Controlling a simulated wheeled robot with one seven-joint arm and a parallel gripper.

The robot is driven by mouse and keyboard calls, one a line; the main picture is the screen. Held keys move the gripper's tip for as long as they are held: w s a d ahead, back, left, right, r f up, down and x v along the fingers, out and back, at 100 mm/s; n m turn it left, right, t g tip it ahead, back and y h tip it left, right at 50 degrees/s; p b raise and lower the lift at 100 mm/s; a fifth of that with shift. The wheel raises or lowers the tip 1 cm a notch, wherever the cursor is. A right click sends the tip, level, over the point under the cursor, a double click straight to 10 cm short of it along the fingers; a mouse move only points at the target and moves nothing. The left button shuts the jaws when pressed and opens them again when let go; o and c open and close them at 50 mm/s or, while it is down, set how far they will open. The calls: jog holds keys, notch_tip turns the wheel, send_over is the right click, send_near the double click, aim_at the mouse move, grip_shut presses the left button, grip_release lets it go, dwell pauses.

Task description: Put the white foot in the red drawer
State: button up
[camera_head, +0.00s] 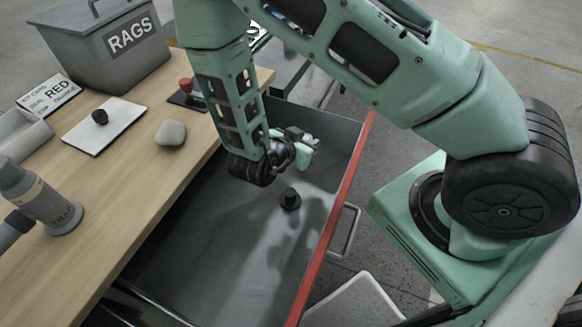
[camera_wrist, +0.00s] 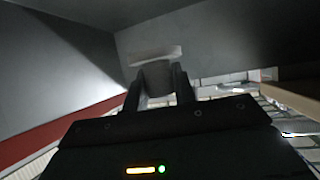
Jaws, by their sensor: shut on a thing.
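The red drawer (camera_head: 350,190) is pulled open, with a red front edge and a grey inside. My gripper (camera_head: 303,146) is over the drawer's far part, inside its outline. In the wrist view my gripper (camera_wrist: 158,88) is shut on the white foot (camera_wrist: 155,55), which has a pale flat disc and a greyer body between the fingers. The drawer's grey walls (camera_wrist: 215,45) fill the background there. In the head view the foot is hard to tell from the gripper. The exact gap between foot and drawer floor cannot be told.
A black foot (camera_head: 289,199) stands on the drawer floor. The wooden bench (camera_head: 125,195) holds a grey RAGS bin (camera_head: 105,45), a card sign (camera_head: 48,95), a white pad (camera_head: 95,138) with a black piece, a grey stone (camera_head: 171,132), a red-topped piece (camera_head: 188,92) and a grey cylinder (camera_head: 45,200).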

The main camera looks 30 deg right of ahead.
notch_tip(320, 180, down, 8)
jog(key=shift+r, duration=0.15)
dwell(0.3)
